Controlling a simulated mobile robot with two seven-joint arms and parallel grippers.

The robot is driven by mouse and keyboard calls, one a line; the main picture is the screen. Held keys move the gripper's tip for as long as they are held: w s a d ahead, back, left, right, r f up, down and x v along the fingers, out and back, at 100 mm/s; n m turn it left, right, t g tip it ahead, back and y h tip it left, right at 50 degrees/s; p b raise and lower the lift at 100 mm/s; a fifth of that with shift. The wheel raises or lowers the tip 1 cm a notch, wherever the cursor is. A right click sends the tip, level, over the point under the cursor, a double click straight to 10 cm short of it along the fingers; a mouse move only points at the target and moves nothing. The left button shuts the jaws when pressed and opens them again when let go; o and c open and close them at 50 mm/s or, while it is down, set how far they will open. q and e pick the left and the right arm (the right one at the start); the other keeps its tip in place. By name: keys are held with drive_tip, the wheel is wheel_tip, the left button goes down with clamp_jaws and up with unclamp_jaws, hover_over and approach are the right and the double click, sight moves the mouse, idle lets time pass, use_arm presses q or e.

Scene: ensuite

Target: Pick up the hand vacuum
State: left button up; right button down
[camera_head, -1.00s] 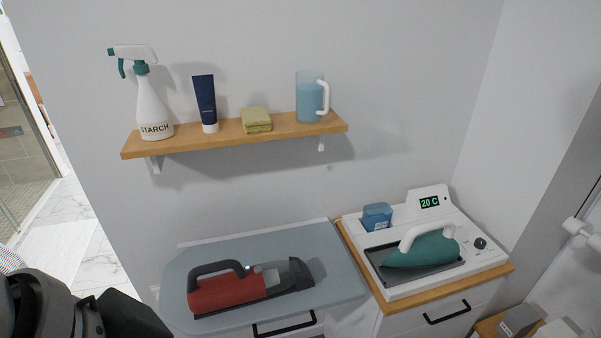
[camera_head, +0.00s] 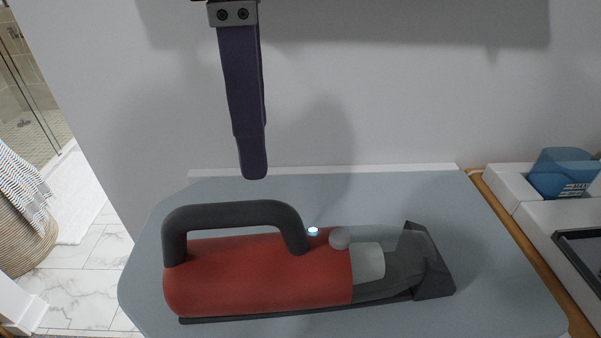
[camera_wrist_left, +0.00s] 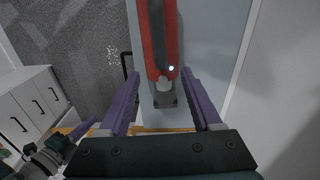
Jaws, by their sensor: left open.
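The hand vacuum (camera_head: 260,278) lies on a grey-blue board, with a red body, a black loop handle (camera_head: 235,212) on the left and a dark nozzle (camera_head: 425,265) on the right. In the head view a purple finger of my left gripper (camera_head: 254,170) hangs behind and above the handle, apart from it. In the left wrist view both purple fingers of the left gripper (camera_wrist_left: 161,78) are spread wide and empty. The hand vacuum (camera_wrist_left: 160,40) shows beyond and between them.
The grey-blue board (camera_head: 500,290) has bare room around the vacuum, with a wall close behind it. A blue container (camera_head: 562,173) stands on a white unit at the right. A wicker basket (camera_head: 25,235) stands on the floor at the left. White drawers (camera_wrist_left: 30,108) show in the left wrist view.

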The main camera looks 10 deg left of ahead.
sight(261, 202)
use_arm(q)
drive_tip(key=shift+w+a+f, duration=0.2)
drive_tip(key=shift+a+f, duration=0.05)
drive_tip(key=shift+f, duration=0.2)
drive_tip(key=f, duration=0.3)
drive_tip(key=shift+s+d+f, duration=0.1)
drive_tip(key=shift+s+f, duration=0.1)
drive_tip(key=shift+s, duration=0.05)
drive_tip(key=shift+f, duration=2.8)
clamp_jaws()
drive_tip(key=shift+w+r, duration=0.1)
